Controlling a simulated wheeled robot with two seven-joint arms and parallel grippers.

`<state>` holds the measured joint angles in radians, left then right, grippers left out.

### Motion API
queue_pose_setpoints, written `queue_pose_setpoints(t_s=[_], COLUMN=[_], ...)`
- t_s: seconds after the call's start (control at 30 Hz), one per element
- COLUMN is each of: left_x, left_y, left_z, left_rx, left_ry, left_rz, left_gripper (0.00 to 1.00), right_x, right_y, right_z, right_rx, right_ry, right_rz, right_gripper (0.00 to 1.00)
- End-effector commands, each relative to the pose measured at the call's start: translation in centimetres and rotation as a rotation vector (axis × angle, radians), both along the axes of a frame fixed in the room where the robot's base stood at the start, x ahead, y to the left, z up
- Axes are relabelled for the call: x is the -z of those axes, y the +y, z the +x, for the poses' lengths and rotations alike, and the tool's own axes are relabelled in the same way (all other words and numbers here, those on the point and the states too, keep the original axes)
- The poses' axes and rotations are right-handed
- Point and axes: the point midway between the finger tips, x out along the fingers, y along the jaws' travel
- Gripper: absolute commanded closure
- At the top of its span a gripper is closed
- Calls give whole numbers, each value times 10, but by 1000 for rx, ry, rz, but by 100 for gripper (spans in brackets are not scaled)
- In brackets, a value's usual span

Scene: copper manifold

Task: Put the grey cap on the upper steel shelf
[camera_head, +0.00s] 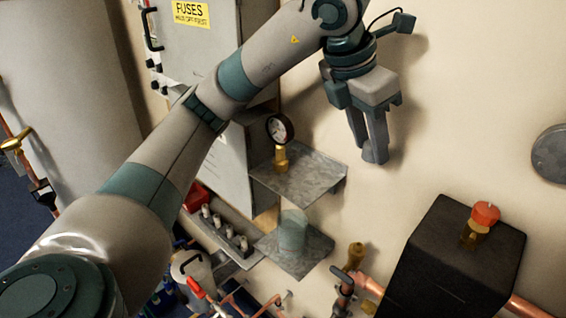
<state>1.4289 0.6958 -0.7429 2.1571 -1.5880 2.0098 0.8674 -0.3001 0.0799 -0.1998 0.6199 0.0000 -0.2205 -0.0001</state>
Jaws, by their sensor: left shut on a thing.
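My left gripper (375,152) hangs from the arm at the upper middle, pointing down in front of the cream wall. Its fingers are close together, shut on a small grey piece at the tips that looks like the grey cap; the fingers hide most of it. The upper steel shelf (318,181) is a grey plate on the wall, lower and to the left of the gripper. A brass-stemmed pressure gauge (278,130) stands on its back left part. The shelf's right and front part is bare. The gripper is apart from the shelf. My right gripper is out of view.
A lower steel shelf (312,254) carries a grey-green cylinder (292,230). A grey fuse cabinet (212,50) is at the upper left. A black box (450,265) with a red-topped brass valve (485,214) and copper pipes are at the lower right.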

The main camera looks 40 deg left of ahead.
Motion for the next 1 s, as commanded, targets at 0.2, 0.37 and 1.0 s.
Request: queue_pose_setpoints(t_s=[0.2, 0.37, 1.0], left_x=[1, 1, 43], left_y=[0, 2, 72], left_z=[0, 0, -15], left_rx=[-1, -1, -4], left_ry=[0, 0, 4], left_rz=[0, 0, 1], left_gripper=[87, 87, 87], right_x=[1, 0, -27], right_y=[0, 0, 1], right_z=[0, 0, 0], right_rx=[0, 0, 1], right_ry=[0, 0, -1], right_rz=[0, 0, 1], right_gripper=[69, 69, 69])
